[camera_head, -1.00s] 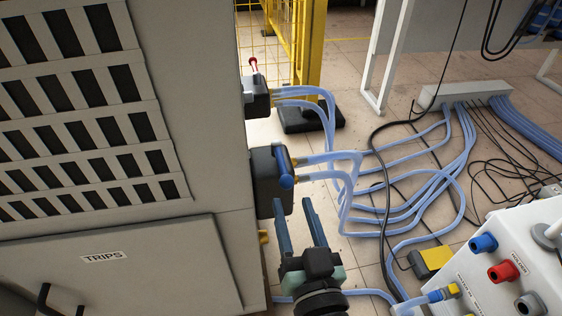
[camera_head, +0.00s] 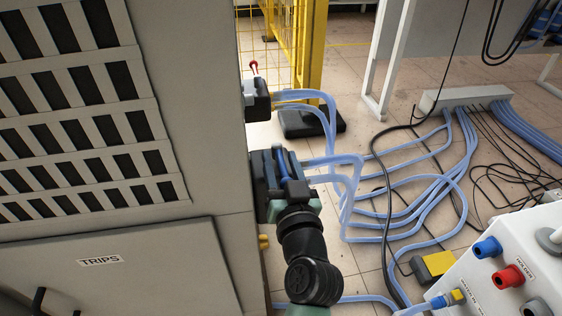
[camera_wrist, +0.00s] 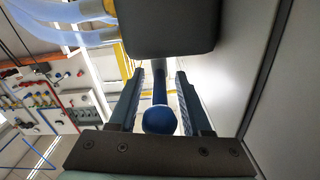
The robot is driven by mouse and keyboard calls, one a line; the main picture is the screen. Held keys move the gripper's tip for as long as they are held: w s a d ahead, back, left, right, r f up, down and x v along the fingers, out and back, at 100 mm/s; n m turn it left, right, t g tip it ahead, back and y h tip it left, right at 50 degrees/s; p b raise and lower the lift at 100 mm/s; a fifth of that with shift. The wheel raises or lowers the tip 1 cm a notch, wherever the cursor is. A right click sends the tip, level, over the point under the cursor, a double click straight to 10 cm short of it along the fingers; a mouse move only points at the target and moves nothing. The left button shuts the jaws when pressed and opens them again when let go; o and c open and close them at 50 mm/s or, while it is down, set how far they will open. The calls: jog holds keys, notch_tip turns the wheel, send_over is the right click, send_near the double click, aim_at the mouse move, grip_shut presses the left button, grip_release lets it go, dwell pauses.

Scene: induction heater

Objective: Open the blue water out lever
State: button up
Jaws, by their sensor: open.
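The blue water out lever (camera_wrist: 158,119) shows in the wrist view as a blue rod with a rounded end. It lies between the two fingers of my gripper (camera_wrist: 161,88), with a gap to each side. In the head view the blue lever (camera_head: 283,163) is partly hidden by my gripper (camera_head: 280,164), which is open and reaches up against the dark valve block on the cabinet's side. The dark valve block (camera_wrist: 165,28) fills the top of the wrist view. Whether a finger touches the lever cannot be told.
The grey cabinet (camera_head: 200,230) stands close on the left. A second dark block (camera_head: 256,98) with a red lever (camera_head: 254,68) is farther back. Clear blue hoses (camera_head: 350,175) run right from the blocks. A white control box (camera_head: 520,260) stands front right.

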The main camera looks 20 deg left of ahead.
grip_shut()
dwell(1.4)
